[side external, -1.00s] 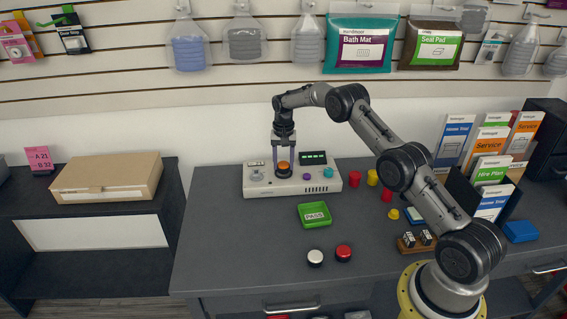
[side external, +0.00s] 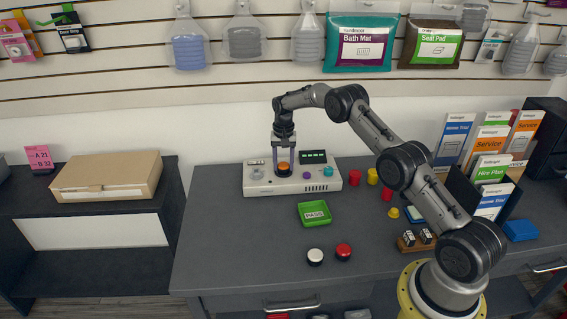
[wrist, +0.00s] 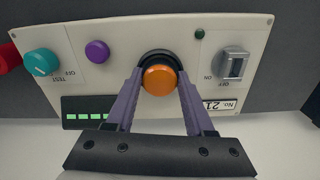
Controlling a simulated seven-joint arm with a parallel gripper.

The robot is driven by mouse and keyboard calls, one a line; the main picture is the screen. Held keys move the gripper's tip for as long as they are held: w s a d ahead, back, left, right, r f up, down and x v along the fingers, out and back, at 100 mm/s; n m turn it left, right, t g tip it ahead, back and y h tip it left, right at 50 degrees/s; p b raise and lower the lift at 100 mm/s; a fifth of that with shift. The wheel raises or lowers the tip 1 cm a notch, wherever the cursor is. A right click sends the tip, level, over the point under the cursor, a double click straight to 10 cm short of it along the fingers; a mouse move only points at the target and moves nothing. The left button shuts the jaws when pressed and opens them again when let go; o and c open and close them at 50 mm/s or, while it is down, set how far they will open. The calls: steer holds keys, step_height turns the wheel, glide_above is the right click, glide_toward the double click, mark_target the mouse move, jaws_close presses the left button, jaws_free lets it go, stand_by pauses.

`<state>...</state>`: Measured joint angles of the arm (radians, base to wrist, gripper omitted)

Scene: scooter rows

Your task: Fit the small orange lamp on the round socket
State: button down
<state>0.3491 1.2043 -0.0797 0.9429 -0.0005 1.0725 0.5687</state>
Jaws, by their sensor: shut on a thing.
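The small orange lamp (side external: 283,167) has a round orange cap and sits at the top of the white control panel (side external: 262,188). In the wrist view the lamp (wrist: 160,79) is between the two purple fingers of my gripper (wrist: 160,85), with a dark ring behind it. My gripper (side external: 283,165) points down over the panel and is shut on the lamp. The round socket is hidden under the lamp; I cannot tell whether the lamp is fully seated.
The panel also carries a purple button (wrist: 97,51), a teal knob (wrist: 41,63), a grey switch (wrist: 233,64) and a lit green display (side external: 313,157). A green tray (side external: 301,216) lies in front. Red and yellow cylinders (side external: 354,178) stand to the right.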

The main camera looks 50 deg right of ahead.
steer(key=shift+f, duration=0.1)
steer(key=shift+c, duration=1)
jaws_free()
steer(key=shift+o, duration=1)
steer(key=shift+r, duration=3.05)
